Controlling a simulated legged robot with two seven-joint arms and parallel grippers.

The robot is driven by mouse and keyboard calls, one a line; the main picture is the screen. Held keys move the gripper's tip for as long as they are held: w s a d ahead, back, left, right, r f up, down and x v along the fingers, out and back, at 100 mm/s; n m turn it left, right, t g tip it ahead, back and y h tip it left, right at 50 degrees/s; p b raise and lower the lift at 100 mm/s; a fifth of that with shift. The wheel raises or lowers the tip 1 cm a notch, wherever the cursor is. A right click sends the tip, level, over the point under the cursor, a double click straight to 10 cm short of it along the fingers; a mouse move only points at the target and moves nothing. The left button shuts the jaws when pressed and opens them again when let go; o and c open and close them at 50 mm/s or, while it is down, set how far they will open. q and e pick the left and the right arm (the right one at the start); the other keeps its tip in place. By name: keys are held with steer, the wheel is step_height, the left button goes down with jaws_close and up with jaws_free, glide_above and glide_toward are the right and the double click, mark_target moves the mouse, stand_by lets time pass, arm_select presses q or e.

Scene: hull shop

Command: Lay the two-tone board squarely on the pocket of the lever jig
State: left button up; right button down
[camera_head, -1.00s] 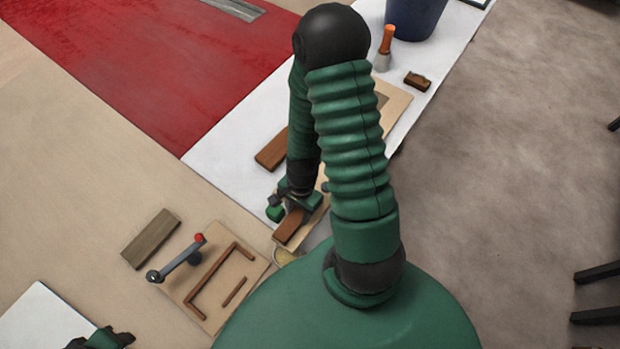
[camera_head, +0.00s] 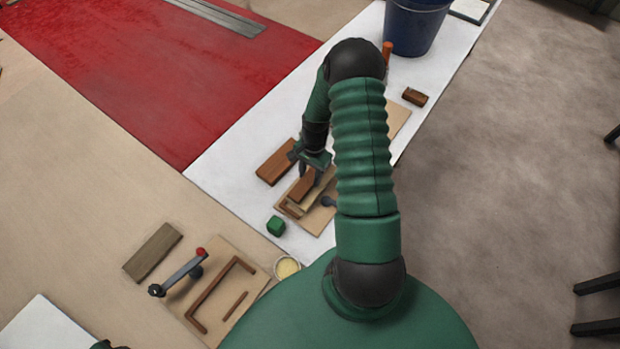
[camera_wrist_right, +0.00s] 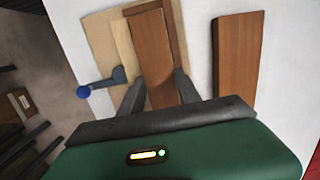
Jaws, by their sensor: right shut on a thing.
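The two-tone board (camera_head: 303,186), brown with a pale strip along one side, is between the fingers of my right gripper (camera_head: 312,168). It also shows in the right wrist view (camera_wrist_right: 152,60), with the pale strip on its left. It is over a lever jig (camera_head: 322,219) with a beige base, brown rails and a blue-knobbed lever (camera_wrist_right: 100,86). The board looks roughly in line with the rail beside it; I cannot tell whether it touches the base. Only a dark sliver of my left arm's end shows at the bottom left, its fingers hidden.
A second jig (camera_head: 255,299) with a red-knobbed lever stands nearer. A brown board (camera_head: 277,162) lies close left of the held one. A green cube (camera_head: 276,226), a bowl (camera_head: 287,267), a grey-brown board (camera_head: 152,252), a small brown block (camera_head: 415,97) and a blue bucket (camera_head: 415,25) stand around.

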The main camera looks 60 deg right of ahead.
mark_target(310, 177)
steer(key=shift+a+f, duration=0.1)
steer(key=shift+f, duration=1.45)
steer(key=c, duration=0.9)
jaws_free()
steer(key=shift+o, duration=0.2)
